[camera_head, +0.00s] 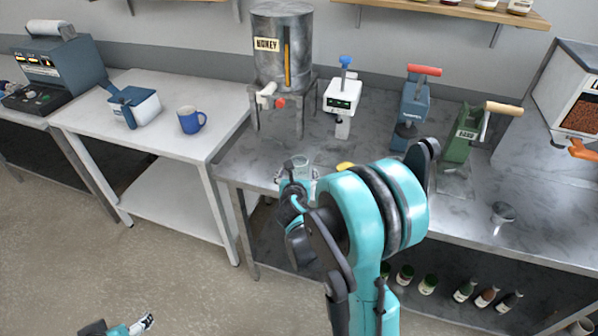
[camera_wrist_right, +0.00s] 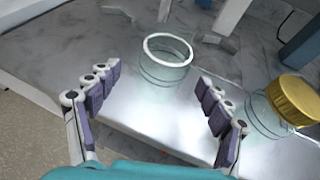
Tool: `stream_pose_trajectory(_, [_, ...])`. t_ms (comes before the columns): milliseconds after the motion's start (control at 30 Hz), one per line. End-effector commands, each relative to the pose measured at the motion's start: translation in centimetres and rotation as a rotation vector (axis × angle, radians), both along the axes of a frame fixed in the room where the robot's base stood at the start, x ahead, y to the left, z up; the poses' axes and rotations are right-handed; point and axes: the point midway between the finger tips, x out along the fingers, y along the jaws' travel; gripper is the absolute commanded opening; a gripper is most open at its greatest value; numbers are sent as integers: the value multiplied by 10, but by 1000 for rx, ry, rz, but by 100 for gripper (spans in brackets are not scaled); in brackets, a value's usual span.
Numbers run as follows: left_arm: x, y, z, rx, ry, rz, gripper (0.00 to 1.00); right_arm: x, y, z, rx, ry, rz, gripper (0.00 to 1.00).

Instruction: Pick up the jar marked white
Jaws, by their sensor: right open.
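An open clear glass jar (camera_wrist_right: 166,72) stands upright on the metal counter, ahead of and between the fingers of my right gripper (camera_wrist_right: 160,80) in the right wrist view. These fingers are spread wide, empty and apart from the jar. In the head view the jar's rim (camera_head: 302,161) shows just beyond my right gripper (camera_head: 298,182), which partly hides it. A second glass jar with a gold lid (camera_wrist_right: 293,100) stands to the right of the fingers. I can read no "white" mark on either jar. My left gripper (camera_head: 143,323) shows small at the bottom left, away from the counter.
A steel honey tank (camera_head: 283,45) on legs stands behind the jar. A white device (camera_head: 341,97), a blue press (camera_head: 411,115) and a green press (camera_head: 459,140) line the counter. A white table (camera_head: 160,155) with a blue mug (camera_head: 190,120) is left.

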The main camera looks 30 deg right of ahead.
Motion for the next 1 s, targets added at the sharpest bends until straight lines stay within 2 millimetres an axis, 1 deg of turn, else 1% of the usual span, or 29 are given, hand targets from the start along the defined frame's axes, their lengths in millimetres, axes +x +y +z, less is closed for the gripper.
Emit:
stream_pose_trajectory(233, [0, 0, -16, 0, 0, 0, 70, 23, -20, -15, 3, -1, -3, 79])
stream_pose_trajectory(333, [0, 0, -20, 0, 0, 0, 70, 34, -26, -20, 3, -1, -1, 79])
stream_pose_trajectory(400, [0, 0, -20, 0, 0, 0, 70, 37, -28, -20, 4, -1, -1, 79])
stream_pose_trajectory(567, [0, 0, -19, 0, 0, 0, 70, 37, -28, -19, 5, -1, 0, 79])
stream_pose_trajectory(600, [0, 0, -19, 0, 0, 0, 70, 37, -28, -19, 5, -1, -1, 74])
stream_pose_trajectory(667, [0, 0, -19, 0, 0, 0, 70, 37, -28, -19, 5, -1, -1, 58])
stream_pose_trajectory(700, [0, 0, -19, 0, 0, 0, 70, 37, -28, -19, 5, -1, -1, 47])
stream_pose_trajectory(767, [0, 0, -19, 0, 0, 0, 70, 36, -28, -19, 5, -1, -1, 32])
stream_pose_trajectory(800, [0, 0, -19, 0, 0, 0, 70, 36, -28, -19, 5, -1, -1, 21])
stream_pose_trajectory(833, [0, 0, -19, 0, 0, 0, 70, 36, -28, -19, 5, -1, -1, 20])
stream_pose_trajectory(1000, [0, 0, -19, 0, 0, 0, 70, 36, -27, -19, 5, -1, -1, 19])
